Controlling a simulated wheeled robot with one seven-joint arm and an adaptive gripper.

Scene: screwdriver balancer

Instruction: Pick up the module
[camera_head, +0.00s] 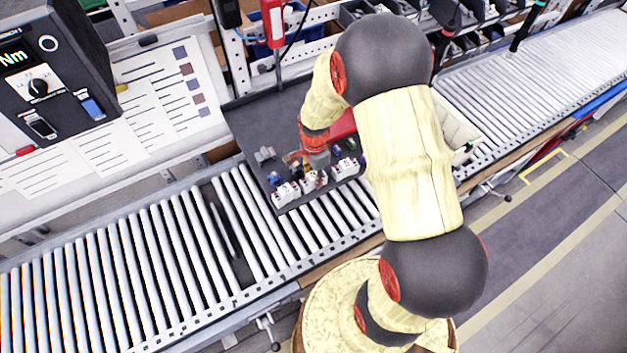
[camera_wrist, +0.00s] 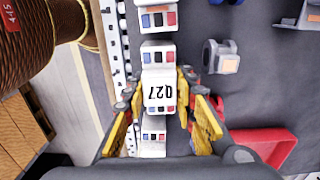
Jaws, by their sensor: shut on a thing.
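A white module (camera_wrist: 159,93) marked Q27, with blue, red and dark ports on its end, sits between my gripper's fingers in the wrist view. My gripper (camera_wrist: 160,84) has yellow-padded fingers, one along each side of this module, and is shut on it. In the head view my gripper (camera_head: 314,156) reaches down over the row of white modules on the dark tray (camera_head: 252,124); the arm and fingers hide part of the row. I cannot tell whether the module is clear of the tray surface.
Other white modules (camera_wrist: 157,20) stand in line with the held one, close by. A grey block (camera_wrist: 221,57) and a red bin (camera_wrist: 268,146) lie to the right in the wrist view. A roller conveyor (camera_head: 120,265) runs beneath the tray. A control box (camera_head: 55,70) stands at upper left.

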